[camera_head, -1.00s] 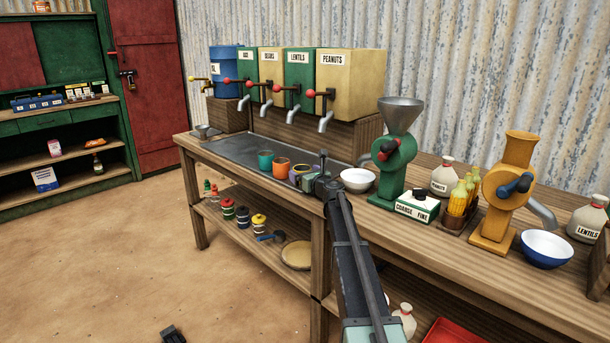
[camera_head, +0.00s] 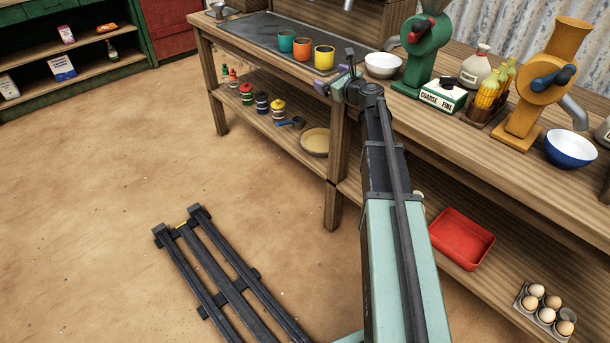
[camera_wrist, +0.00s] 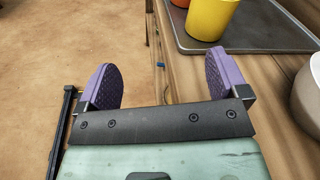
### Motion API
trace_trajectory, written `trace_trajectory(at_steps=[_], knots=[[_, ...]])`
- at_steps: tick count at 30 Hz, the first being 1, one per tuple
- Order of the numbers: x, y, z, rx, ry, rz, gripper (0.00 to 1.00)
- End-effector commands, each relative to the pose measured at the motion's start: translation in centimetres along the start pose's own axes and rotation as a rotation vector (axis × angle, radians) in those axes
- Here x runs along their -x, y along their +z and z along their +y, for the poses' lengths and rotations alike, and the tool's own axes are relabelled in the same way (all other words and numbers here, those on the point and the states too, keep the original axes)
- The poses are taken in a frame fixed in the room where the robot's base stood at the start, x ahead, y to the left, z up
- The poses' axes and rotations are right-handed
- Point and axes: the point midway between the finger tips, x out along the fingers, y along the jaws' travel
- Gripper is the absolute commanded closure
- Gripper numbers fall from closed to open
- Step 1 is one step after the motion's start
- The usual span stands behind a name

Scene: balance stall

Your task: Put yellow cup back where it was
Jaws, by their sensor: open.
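The yellow cup (camera_head: 324,57) stands upright on the dark metal tray (camera_head: 256,31) set in the bench top, at the right end of a row. The orange cup (camera_head: 302,48) and the teal cup (camera_head: 286,41) stand to its left. In the wrist view the yellow cup (camera_wrist: 212,18) is at the top, cut by the frame edge, near the tray's rim. In the head view my gripper (camera_head: 335,88) is right of and nearer than the cup, partly hidden by my arm.
A white bowl (camera_head: 383,66) and a green grinder (camera_head: 420,60) stand right of the tray. An orange grinder (camera_head: 540,85) and a blue bowl (camera_head: 571,148) are farther right. Jars, a red tray (camera_head: 461,239) and eggs (camera_head: 546,305) sit on the lower shelf.

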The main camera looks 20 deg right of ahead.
Motion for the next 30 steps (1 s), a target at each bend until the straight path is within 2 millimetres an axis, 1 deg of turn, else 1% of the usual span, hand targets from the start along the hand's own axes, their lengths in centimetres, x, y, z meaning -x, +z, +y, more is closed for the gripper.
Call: trace_trajectory(at_steps=[1,2,3,4,5,6,7,8,9,10,12,13,15,18,30], knots=[[0.6,0.0,4.7,0.155,0.097,0.035,0.08],[1.0,-0.2,7.8,0.286,0.176,0.062,0.08],[2.1,-0.8,12.7,0.493,0.309,0.096,0.08],[3.3,-1.5,16.5,0.666,0.427,0.118,0.08],[4.9,-2.4,20.2,0.846,0.556,0.132,0.08],[7.5,-3.7,24.6,1.081,0.738,0.141,0.08],[9.8,-4.8,27.3,1.249,0.881,0.138,0.08],[12.1,-5.8,29.6,1.406,1.027,0.129,0.08],[15.4,-7.0,31.9,1.589,1.219,0.106,0.08],[17.7,-7.8,33.1,1.704,1.358,0.086,0.08],[22.1,-8.9,34.5,1.893,1.635,0.035,0.08],[23.4,-9.2,34.6,1.942,1.724,0.016,0.08],[25.2,-9.5,34.7,2.005,1.86,-0.013,0.08],[25.7,-9.6,34.5,2.027,1.914,-0.025,0.08],[25.5,-9.6,34.5,2.024,1.905,-0.021,0.08]])
